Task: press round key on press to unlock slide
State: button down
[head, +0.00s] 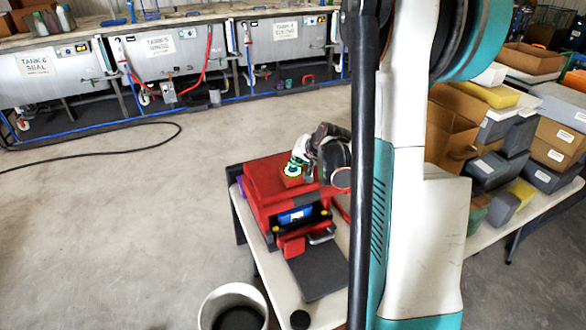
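The red press (262,190) stands on a small white table in the middle of the head view. A small lit blue screen (297,215) is on its dark front, with small yellow spots near it. My gripper (293,171) is at the top of the press, over a small raised red block. It seems to touch or nearly touch the block. Whether its fingers are open or shut is too small to tell. I cannot make out the round key or the slide for certain; the gripper hides part of the press top. A grey handle (322,237) sticks out low at the front.
A dark grey mat (318,273) and a black disc (300,319) lie on the white table (272,278). A white bin (232,296) stands at its front left. Stacked boxes (510,135) fill the right. Labelled tanks (165,55) line the back. The left floor is clear except for a black hose (110,152).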

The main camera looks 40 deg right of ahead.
aim_at(296, 168)
jog(key=shift+f, duration=0.15)
jog(key=shift+f+b, duration=0.3)
jog(key=shift+b, duration=0.2)
jog(key=shift+r, duration=0.5)
jog(key=shift+r+p, duration=0.1)
jog(key=shift+p, duration=0.2)
jog(key=shift+r+p, duration=1.85)
jog(key=shift+r, duration=1)
jog(key=c, duration=2.4)
grip_release()
